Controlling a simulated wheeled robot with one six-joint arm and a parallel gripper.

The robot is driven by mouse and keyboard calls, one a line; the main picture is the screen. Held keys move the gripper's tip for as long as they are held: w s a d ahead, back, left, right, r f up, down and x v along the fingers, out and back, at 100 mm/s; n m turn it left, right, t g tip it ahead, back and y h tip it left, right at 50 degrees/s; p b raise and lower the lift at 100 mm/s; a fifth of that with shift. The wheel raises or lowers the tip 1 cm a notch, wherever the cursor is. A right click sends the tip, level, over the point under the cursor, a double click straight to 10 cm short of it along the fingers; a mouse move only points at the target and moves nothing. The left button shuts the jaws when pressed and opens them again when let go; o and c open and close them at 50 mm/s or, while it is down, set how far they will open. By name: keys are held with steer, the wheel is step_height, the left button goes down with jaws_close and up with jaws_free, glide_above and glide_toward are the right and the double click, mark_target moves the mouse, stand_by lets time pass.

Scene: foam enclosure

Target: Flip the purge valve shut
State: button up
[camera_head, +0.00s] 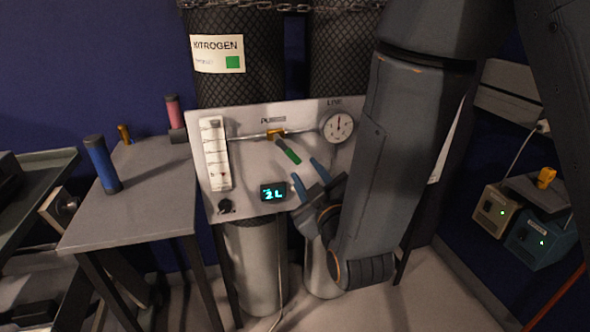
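The purge valve (275,134) is a brass body on a thin pipe across the white panel (246,168), below a partly legible label starting "PU". Its green-tipped lever (288,152) slants down and to the right from the body. My gripper (309,176) is in front of the panel, just below and right of the lever's tip. Its two blue-tipped fingers are spread, with nothing visible between them. The fingers look apart from the lever, though their depth is hard to judge. My arm hides the right part of the panel.
A flow tube (216,153), a dial gauge (337,127), a lit display (273,192) and a black knob (226,206) are on the panel. A nitrogen cylinder (238,82) stands behind. A side table (150,200) with a blue-handled item (102,164) is left.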

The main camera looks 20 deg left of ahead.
mark_target(294, 158)
steer(key=shift+n+y, duration=0.3)
steer(key=x, duration=0.5)
steer(key=a+b+x, duration=0.1)
steer(key=x, duration=0.1)
steer(key=shift+a+r, duration=0.15)
steer(key=shift+r, duration=0.15)
steer(key=shift+c, duration=0.5)
jaws_close()
